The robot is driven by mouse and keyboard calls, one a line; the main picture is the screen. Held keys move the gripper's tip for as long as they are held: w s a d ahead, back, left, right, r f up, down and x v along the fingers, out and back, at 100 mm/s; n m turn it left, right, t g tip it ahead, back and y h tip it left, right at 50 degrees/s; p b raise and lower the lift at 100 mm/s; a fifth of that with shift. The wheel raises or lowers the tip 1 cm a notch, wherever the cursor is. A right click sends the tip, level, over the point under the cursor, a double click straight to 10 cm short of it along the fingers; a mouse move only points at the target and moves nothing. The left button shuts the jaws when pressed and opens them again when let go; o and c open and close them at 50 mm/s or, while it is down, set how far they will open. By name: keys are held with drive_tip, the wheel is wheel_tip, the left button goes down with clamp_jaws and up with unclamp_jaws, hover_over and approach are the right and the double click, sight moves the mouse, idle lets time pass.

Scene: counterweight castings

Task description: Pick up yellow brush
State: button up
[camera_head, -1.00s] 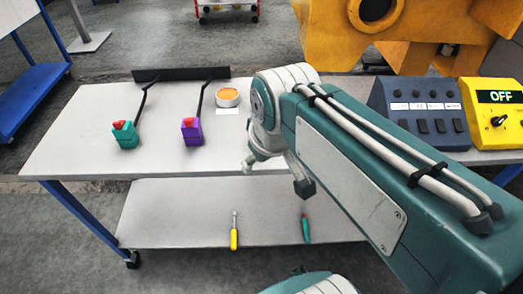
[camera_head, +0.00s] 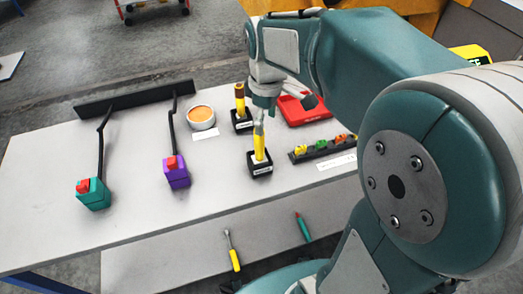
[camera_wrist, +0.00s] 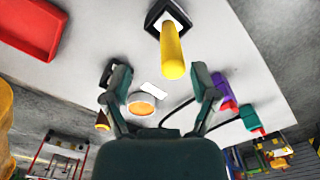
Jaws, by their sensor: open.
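The yellow brush (camera_head: 259,143) stands upright in a small black holder (camera_head: 260,169) on the table. In the wrist view, the yellow brush (camera_wrist: 172,54) rises from its black holder (camera_wrist: 153,17), near the top of the picture. My gripper (camera_wrist: 160,74) is open and empty, with one finger on each side of the brush in the picture. In the head view, my gripper (camera_head: 262,112) hangs right over the brush and hides part of its top; whether they touch is unclear.
A brown-topped brush (camera_head: 239,98) stands in another black holder behind. Around are an orange-filled round tin (camera_head: 201,117), a red tray (camera_head: 303,109), a black rack with small coloured pieces (camera_head: 322,147), and purple (camera_head: 176,173) and teal (camera_head: 93,193) blocks with levers. The table's front left is clear.

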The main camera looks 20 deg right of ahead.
sight(259, 139)
drive_tip(key=f, duration=0.1)
drive_tip(key=a+f, duration=0.1)
drive_tip(key=f, duration=0.1)
drive_tip(key=a+f, duration=0.1)
drive_tip(key=shift+s+f, duration=0.1)
drive_tip(key=shift+f, duration=0.15)
drive_tip(key=shift+a+f, duration=0.2)
drive_tip(key=shift+f, duration=0.15)
drive_tip(key=shift+d+f, duration=0.1)
drive_tip(key=shift+f, duration=0.05)
drive_tip(key=shift+d, duration=0.45)
drive_tip(key=c, duration=0.9)
clamp_jaws()
drive_tip(key=shift+a, duration=0.25)
